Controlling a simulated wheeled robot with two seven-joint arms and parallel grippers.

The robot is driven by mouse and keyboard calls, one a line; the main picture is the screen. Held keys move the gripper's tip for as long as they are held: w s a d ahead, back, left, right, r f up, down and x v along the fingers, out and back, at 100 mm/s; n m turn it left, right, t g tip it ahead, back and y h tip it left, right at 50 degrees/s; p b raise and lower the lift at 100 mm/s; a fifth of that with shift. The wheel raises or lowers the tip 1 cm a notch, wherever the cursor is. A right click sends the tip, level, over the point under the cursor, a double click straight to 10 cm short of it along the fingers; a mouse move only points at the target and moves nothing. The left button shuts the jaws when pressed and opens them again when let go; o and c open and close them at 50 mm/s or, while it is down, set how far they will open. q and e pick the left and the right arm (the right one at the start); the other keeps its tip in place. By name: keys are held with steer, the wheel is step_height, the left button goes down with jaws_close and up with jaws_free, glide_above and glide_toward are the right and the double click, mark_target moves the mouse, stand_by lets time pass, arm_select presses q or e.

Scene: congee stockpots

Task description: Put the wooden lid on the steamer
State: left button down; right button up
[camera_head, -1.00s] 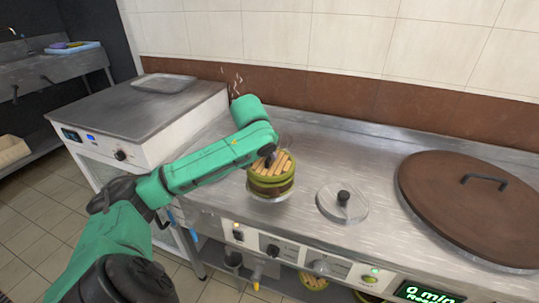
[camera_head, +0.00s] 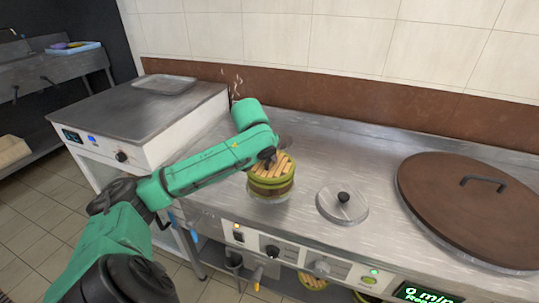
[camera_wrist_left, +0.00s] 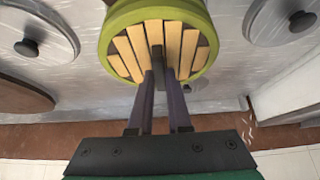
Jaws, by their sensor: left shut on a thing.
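The round wooden lid (camera_head: 284,166), with pale slats and a green rim, sits over the top of the steamer (camera_head: 270,189), a short brown and green drum on the steel counter. I cannot tell whether a thin gap is left between them. My left gripper (camera_head: 270,159) comes in from the left above the lid. In the left wrist view the gripper (camera_wrist_left: 160,72) has its dark fingers closed at the lid's middle (camera_wrist_left: 183,45), shut on its small handle, which the fingers mostly hide. My right gripper is not in view.
A small metal lid with a black knob (camera_head: 343,204) lies right of the steamer. A large brown lid with a bar handle (camera_head: 470,215) covers the counter's right side. A white appliance (camera_head: 140,115) stands left. The tiled wall is behind.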

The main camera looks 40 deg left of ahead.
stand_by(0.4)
arm_select(q)
steer(key=shift+p, duration=0.45)
steer(key=shift+f+b, duration=0.35)
steer(key=shift+f, duration=0.25)
steer(key=c, duration=1.1)
jaws_free()
steer(key=shift+c, duration=0.2)
